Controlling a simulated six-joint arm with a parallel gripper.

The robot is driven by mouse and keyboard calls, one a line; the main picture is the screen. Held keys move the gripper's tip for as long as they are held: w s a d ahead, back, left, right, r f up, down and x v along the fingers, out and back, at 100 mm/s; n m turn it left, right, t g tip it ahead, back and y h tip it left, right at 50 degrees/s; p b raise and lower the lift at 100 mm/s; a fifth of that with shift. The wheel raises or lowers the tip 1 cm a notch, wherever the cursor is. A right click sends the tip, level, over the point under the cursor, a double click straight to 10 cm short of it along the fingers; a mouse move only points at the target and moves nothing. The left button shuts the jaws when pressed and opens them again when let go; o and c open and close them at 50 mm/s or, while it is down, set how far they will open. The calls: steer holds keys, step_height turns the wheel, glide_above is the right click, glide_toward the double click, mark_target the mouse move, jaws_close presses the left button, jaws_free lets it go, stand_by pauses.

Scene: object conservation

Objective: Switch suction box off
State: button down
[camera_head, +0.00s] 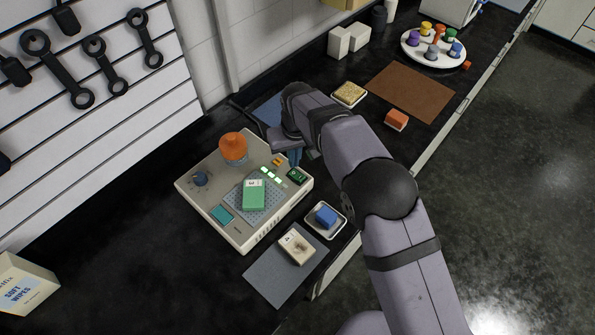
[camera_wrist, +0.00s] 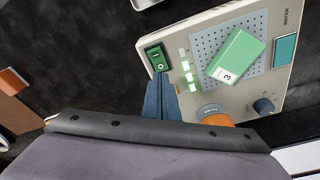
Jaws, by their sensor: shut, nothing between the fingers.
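The suction box (camera_head: 215,209) is a beige unit on the dark bench; it also shows in the wrist view (camera_wrist: 292,87). Its green rocker switch (camera_head: 297,176) is at the box's right corner, and near the top of the wrist view (camera_wrist: 157,58). Which side of the rocker is pressed I cannot tell. Several green lights (camera_wrist: 189,78) beside it are lit. A green block (camera_head: 254,195) lies on the perforated plate (camera_wrist: 208,47). My gripper (camera_head: 295,158) is shut and empty, its blue fingertips (camera_wrist: 159,78) close to the switch; contact is unclear.
An orange-topped part (camera_head: 233,147) and a blue knob (camera_head: 200,178) stand on the box. A small tray (camera_head: 340,232) with a blue block and a grey mat (camera_head: 270,284) with a pale block lie in front. A sponge (camera_head: 349,93) and brown mat (camera_head: 412,92) lie beyond my arm.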

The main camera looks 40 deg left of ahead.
mark_target(294, 173)
steer(key=shift+r+p, duration=0.95)
steer(key=shift+r, duration=0.85)
steer(key=w+d+r+m+h+b, duration=0.1)
steer(key=w+d+r+m+b, duration=0.3)
steer(key=d, duration=1.1)
steer(key=w+d+f+m+p, duration=0.15)
steer(key=w+d, duration=0.45)
steer(key=d, duration=0.8)
steer(key=s+d+f+m+b, duration=0.1)
steer(key=s+d+m+b, duration=0.1)
steer(key=s+d, duration=0.6)
steer(key=s+d+f+m+g+b, duration=0.1)
steer(key=s+d+m, duration=0.3)
steer(key=s+d, duration=0.4)
steer(key=d+f, duration=0.1)
steer(key=d, duration=0.6)
steer(key=shift+s+d+h+b, duration=0.3)
steer(key=shift+d+b, duration=0.05)
steer(key=shift+m, duration=0.25)
